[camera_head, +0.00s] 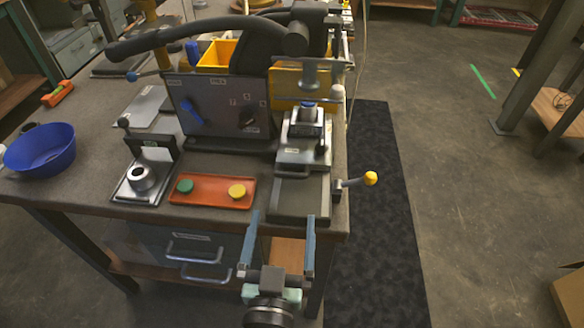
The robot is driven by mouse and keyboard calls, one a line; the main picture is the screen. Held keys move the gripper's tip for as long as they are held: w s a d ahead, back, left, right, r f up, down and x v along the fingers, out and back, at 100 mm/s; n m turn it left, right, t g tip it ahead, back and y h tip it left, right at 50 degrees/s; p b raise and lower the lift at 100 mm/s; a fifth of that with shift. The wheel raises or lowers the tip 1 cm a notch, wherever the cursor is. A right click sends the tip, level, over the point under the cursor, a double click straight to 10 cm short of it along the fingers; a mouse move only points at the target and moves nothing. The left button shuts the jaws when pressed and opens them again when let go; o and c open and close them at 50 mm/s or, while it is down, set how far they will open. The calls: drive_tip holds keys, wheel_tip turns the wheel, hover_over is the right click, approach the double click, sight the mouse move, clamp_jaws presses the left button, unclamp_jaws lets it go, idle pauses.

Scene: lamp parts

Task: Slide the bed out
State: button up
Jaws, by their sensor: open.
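A grey bed (300,200) lies at the front right edge of the workbench, with a lighter metal carriage (303,157) on its rear part. I cannot tell which of the two pieces slides. A lever with a yellow knob (370,178) sticks out from the bed's right side. My gripper (283,216) is open, its two blue-grey fingers pointing toward the bed's front end. The fingertips overlap the bed's front edge in the picture; contact cannot be told. Nothing shows between the fingers.
A red-orange tray (212,204) with green and yellow discs lies left of the bed. Further left are a metal fixture (128,190) and a blue bowl (40,160). An upright panel (195,112) stands behind. Drawer handles (205,272) protrude below. The floor mat (385,240) is clear.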

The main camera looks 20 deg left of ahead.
sight(288, 173)
drive_tip(key=x, duration=1.1)
drive_tip(key=shift+w, duration=0.25)
drive_tip(key=shift+a, duration=0.15)
clamp_jaws()
